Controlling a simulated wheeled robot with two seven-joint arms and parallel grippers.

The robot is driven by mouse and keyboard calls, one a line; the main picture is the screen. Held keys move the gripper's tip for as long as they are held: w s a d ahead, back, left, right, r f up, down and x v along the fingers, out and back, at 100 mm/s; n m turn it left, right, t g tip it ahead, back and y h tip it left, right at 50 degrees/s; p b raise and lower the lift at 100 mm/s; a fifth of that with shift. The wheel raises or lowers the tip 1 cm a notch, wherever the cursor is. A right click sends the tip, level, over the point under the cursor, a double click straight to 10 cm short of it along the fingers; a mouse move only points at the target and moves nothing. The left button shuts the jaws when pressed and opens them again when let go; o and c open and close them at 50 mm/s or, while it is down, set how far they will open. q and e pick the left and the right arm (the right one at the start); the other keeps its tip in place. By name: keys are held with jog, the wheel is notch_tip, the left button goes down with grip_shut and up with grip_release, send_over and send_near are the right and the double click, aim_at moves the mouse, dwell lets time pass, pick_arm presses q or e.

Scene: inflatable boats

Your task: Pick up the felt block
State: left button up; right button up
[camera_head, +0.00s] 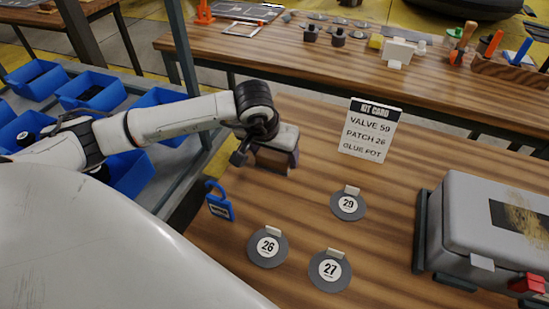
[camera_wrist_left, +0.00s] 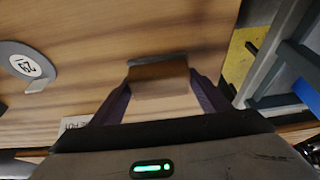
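The felt block (camera_head: 270,161), brown with a grey layer along one edge, is at the table's left end under my left gripper (camera_head: 276,162). In the left wrist view the felt block (camera_wrist_left: 158,80) sits between the two dark purple fingers of my left gripper (camera_wrist_left: 161,82). The fingers appear to touch its two sides. The head view does not clearly show whether the block rests on the table or is just above it. My right gripper is not in view.
Round discs 26 (camera_head: 267,248), 27 (camera_head: 330,270) and 29 (camera_head: 348,205) lie on the table. A blue padlock-shaped tag (camera_head: 219,203) is near the left edge. A kit card (camera_head: 370,130) stands behind; a grey case (camera_head: 495,225) is at right. Blue bins (camera_head: 92,91) stand left.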

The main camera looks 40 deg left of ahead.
aim_at(274, 153)
pick_arm(q)
jog(key=shift+r, duration=0.1)
jog(key=shift+c, duration=0.2)
notch_tip(274, 153, up, 10)
jog(key=shift+f+b, duration=0.1)
jog(key=shift+b, duration=0.2)
